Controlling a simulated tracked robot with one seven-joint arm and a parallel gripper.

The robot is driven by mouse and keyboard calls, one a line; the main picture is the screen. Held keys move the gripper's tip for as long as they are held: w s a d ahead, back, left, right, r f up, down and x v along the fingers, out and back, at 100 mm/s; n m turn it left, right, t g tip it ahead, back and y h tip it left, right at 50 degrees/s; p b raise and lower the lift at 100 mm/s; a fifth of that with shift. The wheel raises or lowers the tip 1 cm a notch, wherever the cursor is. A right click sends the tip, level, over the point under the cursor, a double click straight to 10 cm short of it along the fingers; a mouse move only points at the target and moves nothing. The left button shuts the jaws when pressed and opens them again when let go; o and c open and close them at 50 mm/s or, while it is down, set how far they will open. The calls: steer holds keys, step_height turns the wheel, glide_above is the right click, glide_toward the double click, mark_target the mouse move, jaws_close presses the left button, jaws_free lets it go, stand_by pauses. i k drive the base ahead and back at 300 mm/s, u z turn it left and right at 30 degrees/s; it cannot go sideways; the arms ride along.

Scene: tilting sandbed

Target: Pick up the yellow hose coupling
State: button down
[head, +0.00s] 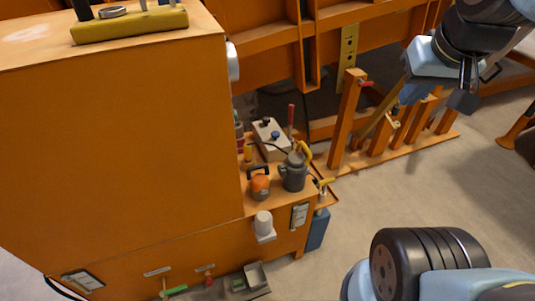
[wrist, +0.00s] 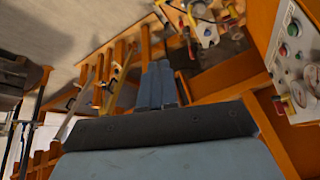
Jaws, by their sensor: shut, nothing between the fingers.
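I cannot clearly pick out the yellow hose coupling. In the head view a small curved yellow piece (head: 305,152) shows beside a dark grey can (head: 293,172) on the orange ledge. A small yellow-topped piece (head: 326,182) sits just right of the ledge; both are too small to identify surely. My gripper (wrist: 158,75) is shut and empty, its blue fingers side by side in the wrist view. In the head view my gripper (head: 410,92) is at the upper right, in front of the orange posts, well apart from the ledge.
A large orange cabinet (head: 120,130) fills the left. An orange ball-shaped item (head: 260,186) and a pale switch box (head: 270,138) crowd the ledge. Orange upright posts (head: 347,120) stand behind it. A control panel (wrist: 290,55) shows in the wrist view.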

mark_target(247, 153)
steer(key=u, duration=0.9)
steer(key=k, duration=0.25)
steer(key=u, duration=0.25)
